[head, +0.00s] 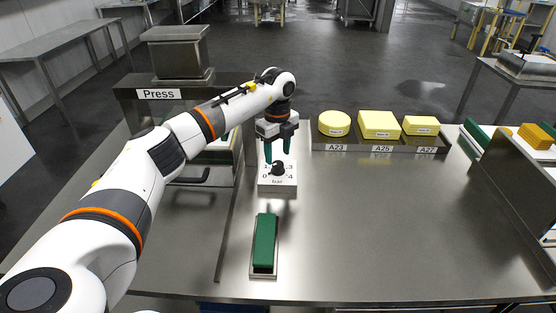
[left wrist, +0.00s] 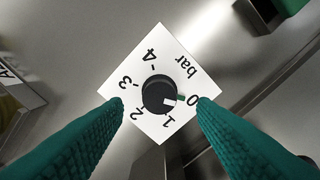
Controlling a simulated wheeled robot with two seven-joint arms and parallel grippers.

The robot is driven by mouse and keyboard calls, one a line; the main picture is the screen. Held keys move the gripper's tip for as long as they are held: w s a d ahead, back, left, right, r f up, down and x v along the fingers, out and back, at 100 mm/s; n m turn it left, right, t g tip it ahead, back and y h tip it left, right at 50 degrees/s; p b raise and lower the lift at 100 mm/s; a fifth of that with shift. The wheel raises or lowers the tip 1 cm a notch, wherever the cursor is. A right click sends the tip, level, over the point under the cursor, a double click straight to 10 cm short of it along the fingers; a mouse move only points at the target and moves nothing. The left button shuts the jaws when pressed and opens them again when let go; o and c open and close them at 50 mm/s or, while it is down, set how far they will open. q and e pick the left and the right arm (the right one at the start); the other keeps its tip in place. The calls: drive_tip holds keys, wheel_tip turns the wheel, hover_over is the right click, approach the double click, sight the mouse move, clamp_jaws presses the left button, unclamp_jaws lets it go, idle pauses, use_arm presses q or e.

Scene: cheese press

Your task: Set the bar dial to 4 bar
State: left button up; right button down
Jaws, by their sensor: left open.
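The bar dial is a white square plate with a round black knob (head: 278,169) on the steel table, marked 0 to 4 and "bar". In the left wrist view the black knob (left wrist: 156,88) has a white pointer mark on its lower right, on the side of the 0 and towards the 1, well away from the 4. My left gripper (head: 277,155) is above the dial, pointing down, with green fingers. In the left wrist view its fingers (left wrist: 161,104) are spread apart on either side of the knob, with gaps to it; their height above it is hard to judge.
A green block (head: 265,240) lies in a narrow tray in front of the dial. The press (head: 178,55) stands at the back left. Yellow cheeses (head: 379,124) sit on a labelled rack behind right. The table's right middle is clear.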

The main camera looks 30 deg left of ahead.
sight(278, 163)
use_arm(q)
drive_tip(key=shift+f, duration=1.9)
drive_tip(key=c, duration=1)
